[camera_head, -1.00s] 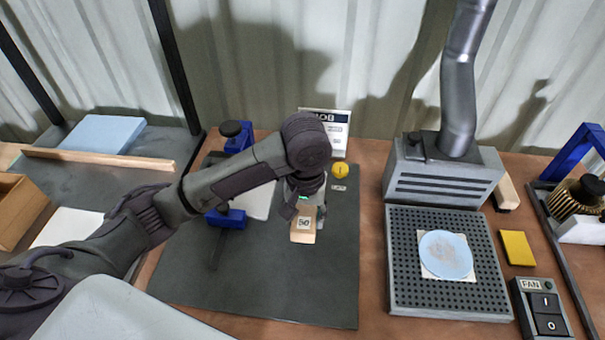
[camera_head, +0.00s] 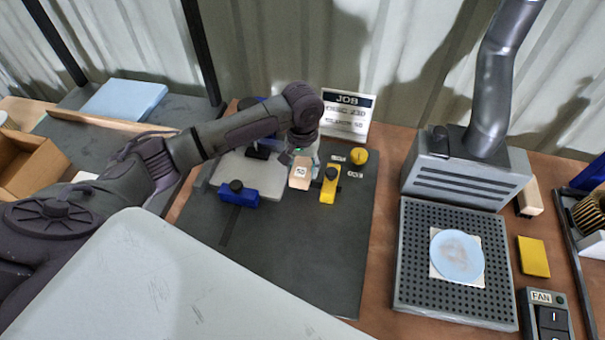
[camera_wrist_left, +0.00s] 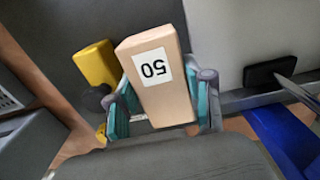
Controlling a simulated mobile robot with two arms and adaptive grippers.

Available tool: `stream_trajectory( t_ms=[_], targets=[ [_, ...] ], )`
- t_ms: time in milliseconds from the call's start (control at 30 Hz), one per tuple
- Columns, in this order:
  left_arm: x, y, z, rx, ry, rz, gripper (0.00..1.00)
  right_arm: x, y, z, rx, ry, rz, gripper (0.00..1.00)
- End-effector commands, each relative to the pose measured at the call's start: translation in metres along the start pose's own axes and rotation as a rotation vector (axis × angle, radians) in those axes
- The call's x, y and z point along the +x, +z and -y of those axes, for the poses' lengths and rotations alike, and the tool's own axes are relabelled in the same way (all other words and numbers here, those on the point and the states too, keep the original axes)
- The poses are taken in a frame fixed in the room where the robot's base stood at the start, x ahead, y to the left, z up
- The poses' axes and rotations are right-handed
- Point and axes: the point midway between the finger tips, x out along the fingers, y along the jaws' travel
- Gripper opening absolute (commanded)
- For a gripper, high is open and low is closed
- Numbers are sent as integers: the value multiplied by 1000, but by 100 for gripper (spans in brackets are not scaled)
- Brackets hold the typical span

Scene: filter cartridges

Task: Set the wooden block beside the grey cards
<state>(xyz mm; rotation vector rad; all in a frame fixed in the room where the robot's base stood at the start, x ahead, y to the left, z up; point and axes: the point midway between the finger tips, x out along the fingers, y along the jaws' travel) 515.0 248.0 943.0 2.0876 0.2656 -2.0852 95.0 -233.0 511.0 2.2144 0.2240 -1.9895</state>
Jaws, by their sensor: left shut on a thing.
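The wooden block (camera_head: 300,174) is pale wood with a white label reading 50. In the left wrist view the block (camera_wrist_left: 168,100) sits between the teal-padded fingers of my left gripper (camera_wrist_left: 163,108), which is shut on it. In the head view my left gripper (camera_head: 303,158) holds it near the right end of a light grey plate, just left of a yellow clamp (camera_head: 329,184). I cannot tell whether the block touches anything below. Two small grey cards with dark print, one at the back (camera_head: 337,158) and one farther right (camera_head: 355,175), lie beyond the clamp. My right gripper is not in view.
A blue clamp (camera_head: 238,194) grips the light plate (camera_head: 225,168). The dark mat (camera_head: 300,255) is clear in front. A perforated extractor table (camera_head: 413,280) stands right.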

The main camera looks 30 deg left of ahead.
Motion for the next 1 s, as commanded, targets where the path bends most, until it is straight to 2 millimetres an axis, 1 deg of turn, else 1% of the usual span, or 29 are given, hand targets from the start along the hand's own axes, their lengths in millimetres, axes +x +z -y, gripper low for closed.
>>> stream_trajectory(
  t_ms=[100, 200, 267, 433, 667, 700, 767, 800, 833, 1000],
  targets=[
    [16, 1, 1, 1, -3, 5, 13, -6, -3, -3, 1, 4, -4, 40],
    [30, 1, 0, 0, -1, 4, 13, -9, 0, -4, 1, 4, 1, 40],
    [35, 1, 0, 0, -1, 2, 13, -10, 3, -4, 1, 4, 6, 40],
    [39, 1, 0, 1, -1, 0, 13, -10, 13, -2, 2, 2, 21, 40],
    [42, 1, 0, 0, -1, 1, 13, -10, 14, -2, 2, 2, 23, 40],
    [41, 1, 0, 1, -2, 1, 58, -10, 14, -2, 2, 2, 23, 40],
    [41, 1, 0, 1, -2, 1, 68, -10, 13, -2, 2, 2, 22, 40],
    [41, 1, 0, 1, -2, 1, 75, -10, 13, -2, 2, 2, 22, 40],
    [41, 1, 0, 1, -2, 1, 76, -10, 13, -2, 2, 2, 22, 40],
    [41, 1, 0, 0, -2, 1, 76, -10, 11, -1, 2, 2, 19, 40]
  ],
)
